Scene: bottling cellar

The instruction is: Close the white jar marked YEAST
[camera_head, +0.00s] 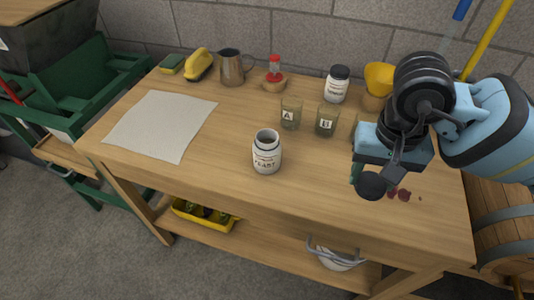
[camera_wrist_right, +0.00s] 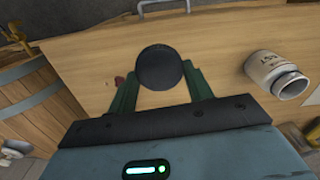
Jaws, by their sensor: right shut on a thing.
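The white jar marked YEAST (camera_head: 266,153) stands upright and open near the front middle of the bench, its mouth uncovered. In the right wrist view the jar (camera_wrist_right: 273,72) is at the right, apart from my gripper. My right gripper (camera_wrist_right: 160,84) is shut on a round black lid (camera_wrist_right: 160,66), its green fingers at either side of it. In the head view the lid (camera_head: 371,186) shows below the gripper, to the right of the jar, above the bench. My left gripper is not in view.
Glasses marked A (camera_head: 291,115) and B (camera_head: 326,121) stand behind and right of the jar. A white jar with a black lid (camera_head: 336,86), a yellow funnel (camera_head: 380,77) and a metal jug (camera_head: 231,68) are farther back. A pale sheet (camera_head: 160,124) lies left. Dark red stains (camera_head: 402,195) mark the right front.

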